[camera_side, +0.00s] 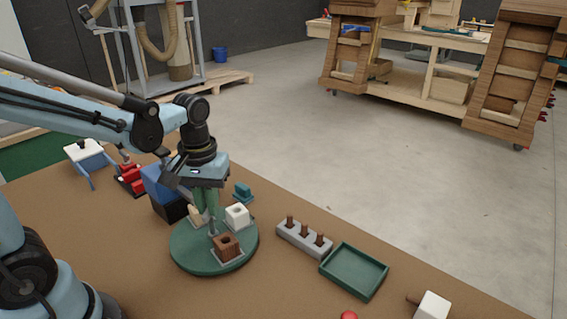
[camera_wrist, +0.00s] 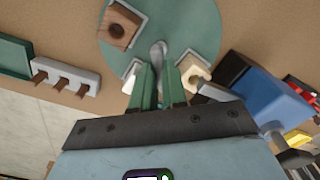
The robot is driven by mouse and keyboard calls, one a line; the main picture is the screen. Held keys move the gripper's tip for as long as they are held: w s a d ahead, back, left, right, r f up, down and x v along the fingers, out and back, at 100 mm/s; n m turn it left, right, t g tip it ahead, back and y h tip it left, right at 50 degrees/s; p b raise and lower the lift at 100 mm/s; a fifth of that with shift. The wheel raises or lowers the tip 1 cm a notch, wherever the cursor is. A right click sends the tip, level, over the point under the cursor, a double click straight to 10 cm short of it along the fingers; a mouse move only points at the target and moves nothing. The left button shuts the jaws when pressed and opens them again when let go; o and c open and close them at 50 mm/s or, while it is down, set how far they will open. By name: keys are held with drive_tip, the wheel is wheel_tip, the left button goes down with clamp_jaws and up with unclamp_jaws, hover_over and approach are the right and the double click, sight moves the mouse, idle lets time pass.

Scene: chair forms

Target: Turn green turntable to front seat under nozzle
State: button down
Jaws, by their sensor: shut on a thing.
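The round green turntable (camera_side: 185,250) lies flat on the brown table and also shows in the wrist view (camera_wrist: 207,40). It carries a brown block with a hole (camera_side: 226,246), a white block (camera_side: 237,214) and a pale wooden piece (camera_side: 194,213). My gripper (camera_wrist: 160,82) is over the turntable, its green fingers shut on a grey upright handle (camera_wrist: 158,52) near the middle. A blue and black station (camera_side: 165,192) stands at the turntable's back left. Its grey nozzle (camera_wrist: 217,92) reaches toward the pale piece; the side view hides much of this behind my gripper.
A grey rack with brown pegs (camera_side: 303,238) and an empty green tray (camera_side: 354,271) stand right of the turntable. A small teal object (camera_side: 242,191) is behind it. Red pieces (camera_side: 130,179) sit left of the station. A red ball (camera_side: 349,315) and white block (camera_side: 432,306) lie in front.

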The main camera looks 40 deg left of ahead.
drive_tip(key=shift+n, duration=1.1)
drive_tip(key=c, duration=1.2)
unclamp_jaws()
drive_tip(key=shift+o, duration=0.2)
wheel_tip(320, 180, up, 12)
